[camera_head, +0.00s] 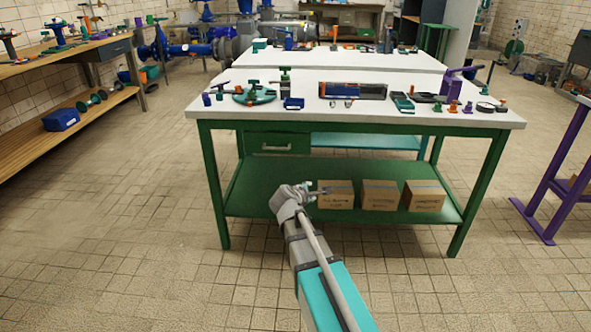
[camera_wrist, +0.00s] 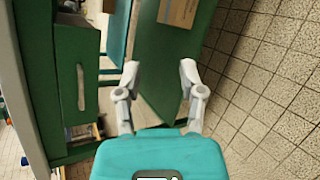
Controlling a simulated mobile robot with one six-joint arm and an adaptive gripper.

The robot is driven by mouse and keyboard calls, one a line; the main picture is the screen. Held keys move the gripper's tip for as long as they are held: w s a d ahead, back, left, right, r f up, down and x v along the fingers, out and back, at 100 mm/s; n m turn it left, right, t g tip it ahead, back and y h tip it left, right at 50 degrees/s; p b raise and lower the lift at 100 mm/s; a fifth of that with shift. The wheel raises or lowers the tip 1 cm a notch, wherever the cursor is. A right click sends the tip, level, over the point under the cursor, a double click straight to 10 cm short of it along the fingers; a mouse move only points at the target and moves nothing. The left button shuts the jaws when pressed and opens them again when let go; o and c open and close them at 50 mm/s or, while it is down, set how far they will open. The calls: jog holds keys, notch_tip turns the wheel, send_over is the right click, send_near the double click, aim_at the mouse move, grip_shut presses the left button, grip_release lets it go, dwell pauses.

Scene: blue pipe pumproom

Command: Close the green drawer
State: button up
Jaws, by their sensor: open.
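The green drawer (camera_head: 264,143) sits under the left part of the white tabletop of the green table. Its pale bar handle shows on the front, and how far the drawer stands out is hard to tell. In the wrist view the drawer front (camera_wrist: 68,60) is at the left, with its handle (camera_wrist: 81,87). My gripper (camera_wrist: 158,67) is open and empty, its two fingers apart, to the right of the drawer front and not touching it. In the head view my gripper (camera_head: 318,190) is below and right of the drawer, in front of the lower shelf.
Cardboard boxes (camera_head: 380,196) stand on the green lower shelf (camera_head: 265,200), close to my gripper. Several tools and small parts lie on the white tabletop (camera_head: 400,85). A wooden bench (camera_head: 60,75) is at the left. The tiled floor (camera_head: 130,230) left of the table is clear.

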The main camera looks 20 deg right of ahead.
jog(key=s+a+f+m+g+y, duration=0.2)
jog(key=s+a+f+m+g, duration=0.1)
jog(key=s+m, duration=0.2)
jog(key=s+a+f+m+g+y+p, duration=0.1)
jog(key=s+m, duration=0.4)
jog(key=s, duration=0.5)
jog(key=s+a+f+m+g+y, duration=0.4)
jog(key=s+m+g+y, duration=0.1)
jog(key=s, duration=0.2)
jog(key=shift+s+a+f+g, duration=0.15)
jog(key=shift+a+f+g, duration=0.15)
jog(key=shift+a+f, duration=0.05)
jog(key=shift+s, duration=0.1)
